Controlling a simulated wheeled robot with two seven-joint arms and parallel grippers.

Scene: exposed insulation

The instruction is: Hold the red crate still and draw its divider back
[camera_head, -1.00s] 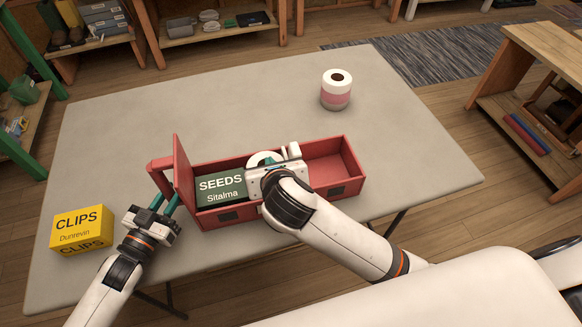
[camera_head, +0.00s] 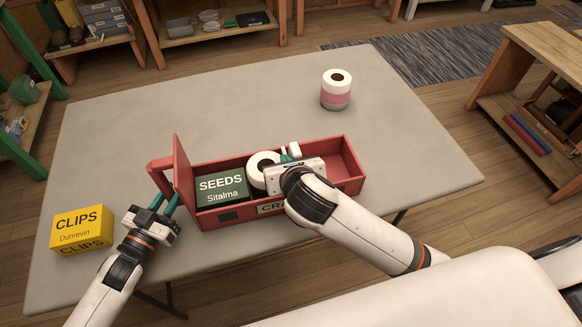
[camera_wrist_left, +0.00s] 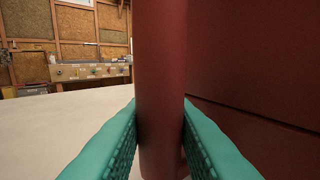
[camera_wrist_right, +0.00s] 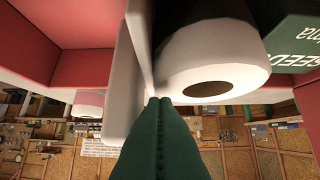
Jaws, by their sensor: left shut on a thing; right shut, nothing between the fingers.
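The red crate (camera_head: 345,148) sits on the table, its raised end panel at the left. My left gripper (camera_head: 166,204) is shut on the crate's red handle bar, which stands between the teal fingers in the left wrist view (camera_wrist_left: 162,90). The white divider (camera_head: 294,149) stands across the crate, mostly hidden by my right wrist. In the right wrist view the divider (camera_wrist_right: 128,70) is a pale panel just left of my shut, empty fingertips (camera_wrist_right: 158,102). They are close against it; contact is unclear. A white roll (camera_head: 260,166) and a green SEEDS box (camera_head: 221,188) sit left of the divider.
A yellow CLIPS box (camera_head: 80,230) stands on the grey table (camera_head: 220,105) at the left, near my left arm. A white and pink roll (camera_head: 336,90) stands behind the crate. The crate's right end looks empty, and the table right of it is clear.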

